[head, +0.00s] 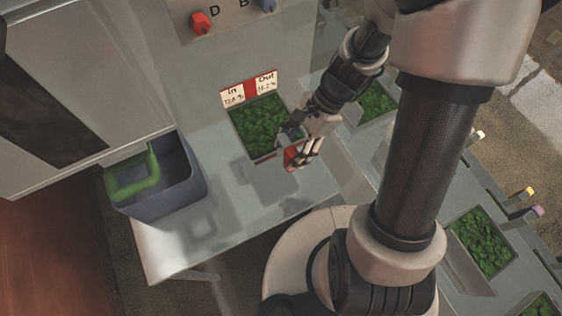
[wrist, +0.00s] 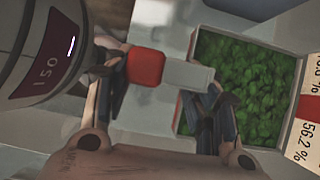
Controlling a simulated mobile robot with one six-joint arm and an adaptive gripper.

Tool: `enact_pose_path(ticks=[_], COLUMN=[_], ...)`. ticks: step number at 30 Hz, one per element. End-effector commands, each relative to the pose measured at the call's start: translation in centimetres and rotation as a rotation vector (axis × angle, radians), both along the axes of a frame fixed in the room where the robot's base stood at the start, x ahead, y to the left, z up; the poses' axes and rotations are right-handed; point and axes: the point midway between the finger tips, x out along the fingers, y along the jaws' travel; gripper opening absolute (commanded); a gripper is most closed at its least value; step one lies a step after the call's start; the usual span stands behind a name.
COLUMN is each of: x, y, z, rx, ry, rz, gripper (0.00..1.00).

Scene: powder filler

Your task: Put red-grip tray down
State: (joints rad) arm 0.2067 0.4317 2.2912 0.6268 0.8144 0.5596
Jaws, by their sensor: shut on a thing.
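The red-grip tray (head: 262,122) is pale-rimmed and full of green material. It is in the middle of the head view, in front of the machine. It also shows at the right of the wrist view (wrist: 250,85), with its red grip (wrist: 146,66) on a grey stem to the left. My gripper (head: 299,152) is at the tray's near right corner, shut on its handle. In the wrist view my fingers (wrist: 162,95) lie on either side of the handle. The fingers hide part of the handle and tray edge. I cannot tell whether the tray touches the bench.
The metal bench (head: 190,245) has bare room in front of the tray. A blue bin (head: 165,192) with a green handle stands at the left. A red knob (head: 201,23) sits on the machine. Other green-filled trays (head: 482,243) stand at the right, partly behind my arm.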

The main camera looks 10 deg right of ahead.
Motion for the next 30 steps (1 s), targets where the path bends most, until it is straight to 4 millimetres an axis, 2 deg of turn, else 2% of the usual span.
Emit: enact_pose_path(ticks=[1, 6, 12, 20, 27, 30], x=[-0.1, -0.1, -0.1, 0.0, -0.1, 0.0], y=[0.0, 0.0, 0.0, 0.0, 0.0, 0.0], z=[-1.8, -6.5, -11.0, -13.0, -16.4, -16.9], rx=[0.002, 0.001, 0.001, 0.0, 0.0, 0.0], ry=[0.007, 0.007, 0.005, 0.0, 0.003, 0.0], rz=[-0.001, -0.001, 0.0, 0.0, 0.001, 0.001], gripper=[0.06, 0.06, 0.06, 0.06, 0.06, 0.06])
